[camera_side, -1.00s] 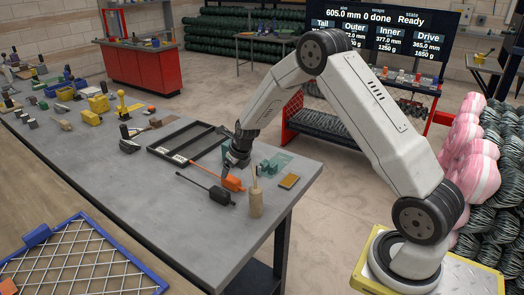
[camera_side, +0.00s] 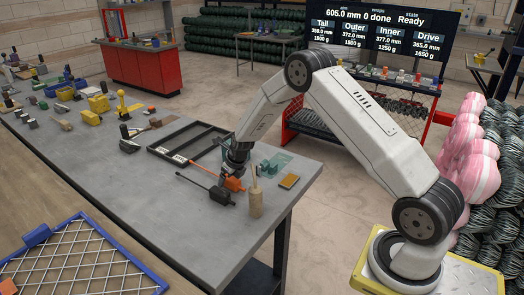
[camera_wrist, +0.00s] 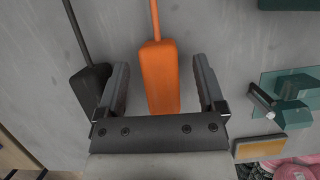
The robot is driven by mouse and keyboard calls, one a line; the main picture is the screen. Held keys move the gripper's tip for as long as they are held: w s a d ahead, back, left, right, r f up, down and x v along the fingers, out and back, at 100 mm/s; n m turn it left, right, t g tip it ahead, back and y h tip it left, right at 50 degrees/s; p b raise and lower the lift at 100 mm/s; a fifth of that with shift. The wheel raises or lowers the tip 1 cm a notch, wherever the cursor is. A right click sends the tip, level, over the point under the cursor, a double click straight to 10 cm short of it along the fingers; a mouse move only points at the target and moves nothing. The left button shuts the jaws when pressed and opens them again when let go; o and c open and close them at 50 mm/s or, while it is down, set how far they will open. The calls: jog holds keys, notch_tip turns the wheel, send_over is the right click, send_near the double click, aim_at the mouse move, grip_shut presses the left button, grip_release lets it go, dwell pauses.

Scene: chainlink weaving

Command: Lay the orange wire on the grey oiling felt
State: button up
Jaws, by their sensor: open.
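The orange wire shows as a thin orange rod with a thick orange block (camera_side: 234,185) at its near end, lying on the grey bench; the block also shows in the wrist view (camera_wrist: 160,78). My gripper (camera_side: 234,178) is low over this block. In the wrist view its two fingers (camera_wrist: 160,68) are open, one on each side of the block, with gaps showing. The gripper hides part of the block in the side view. I cannot pick out the grey oiling felt with certainty.
A black rod with a black block (camera_side: 220,196) lies close beside the orange one, just outside the left finger in the wrist view. A wooden holder (camera_side: 256,203), teal pieces (camera_side: 277,162) and a yellow-brown pad (camera_side: 289,181) are near. A black-framed tray (camera_side: 170,151) lies behind.

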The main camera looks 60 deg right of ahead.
grip_shut()
jog(key=shift+r, duration=0.1)
dwell(0.3)
notch_tip(320, 180, up, 10)
dwell(0.7)
jog(key=shift+d, duration=0.1)
dwell(0.5)
